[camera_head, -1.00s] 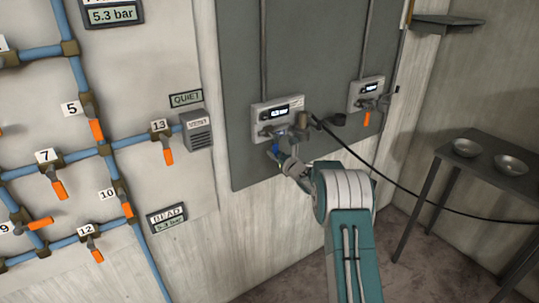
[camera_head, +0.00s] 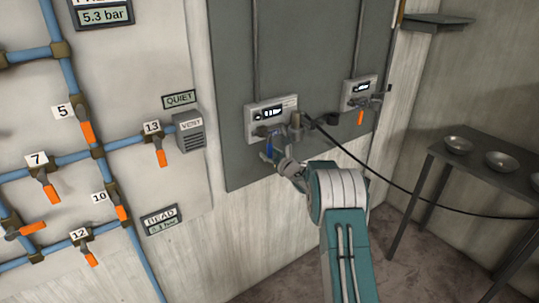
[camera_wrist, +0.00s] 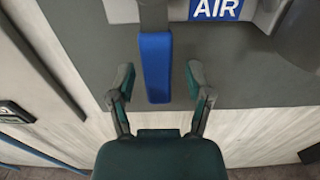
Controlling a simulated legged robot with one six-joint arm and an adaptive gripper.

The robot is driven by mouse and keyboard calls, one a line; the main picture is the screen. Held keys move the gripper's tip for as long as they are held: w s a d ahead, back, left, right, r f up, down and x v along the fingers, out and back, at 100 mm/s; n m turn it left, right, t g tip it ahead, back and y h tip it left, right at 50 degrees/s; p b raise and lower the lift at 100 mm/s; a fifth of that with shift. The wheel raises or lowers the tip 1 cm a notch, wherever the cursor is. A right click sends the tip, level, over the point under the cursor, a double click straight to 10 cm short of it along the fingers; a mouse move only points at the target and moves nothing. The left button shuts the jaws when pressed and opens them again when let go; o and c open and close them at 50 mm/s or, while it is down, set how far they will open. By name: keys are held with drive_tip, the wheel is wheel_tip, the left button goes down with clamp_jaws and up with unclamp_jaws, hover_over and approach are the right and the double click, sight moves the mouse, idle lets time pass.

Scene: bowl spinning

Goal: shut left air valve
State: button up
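In the head view the blue handle (camera_head: 269,147) shows under the left panel unit (camera_head: 271,117). My gripper (camera_wrist: 161,82) is open, with one finger on each side of the handle's lower part. Gaps show between the handle and both fingers. In the head view my gripper (camera_head: 281,164) is just below the unit, and its fingers are too small to make out.
A second unit (camera_head: 361,92) with an orange handle is on the right of the grey panel. A black hose (camera_head: 365,165) runs from the left unit to the right. A dark table (camera_head: 480,165) with metal bowls stands at the right. Blue pipes with orange valves cover the left wall.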

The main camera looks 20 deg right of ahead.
drive_tip(key=shift+s, duration=0.1)
drive_tip(key=v, duration=1.1)
drive_tip(key=shift+s, duration=0.35)
drive_tip(key=shift+d, duration=0.15)
drive_tip(key=s+a+r+m+g+h, duration=0.2)
drive_tip(key=s+r+m+h, duration=0.2)
drive_tip(key=s+r+m, duration=0.5)
drive_tip(key=s+a+r+m+g+h, duration=0.35)
drive_tip(key=s+r+m, duration=0.2)
drive_tip(key=m, duration=0.65)
drive_tip(key=s+a+f+m+g+y, duration=0.1)
drive_tip(key=s+a+m+g, duration=0.2)
drive_tip(key=s+m, duration=0.6)
drive_tip(key=s+a+f+m+g+y, duration=0.1)
drive_tip(key=s+a+m+g, duration=0.2)
drive_tip(key=s, duration=1.7)
drive_tip(key=a+m, duration=0.3)
drive_tip(key=m, duration=0.3)
drive_tip(key=shift+f+m, duration=0.25)
drive_tip(key=shift+m, duration=0.15)
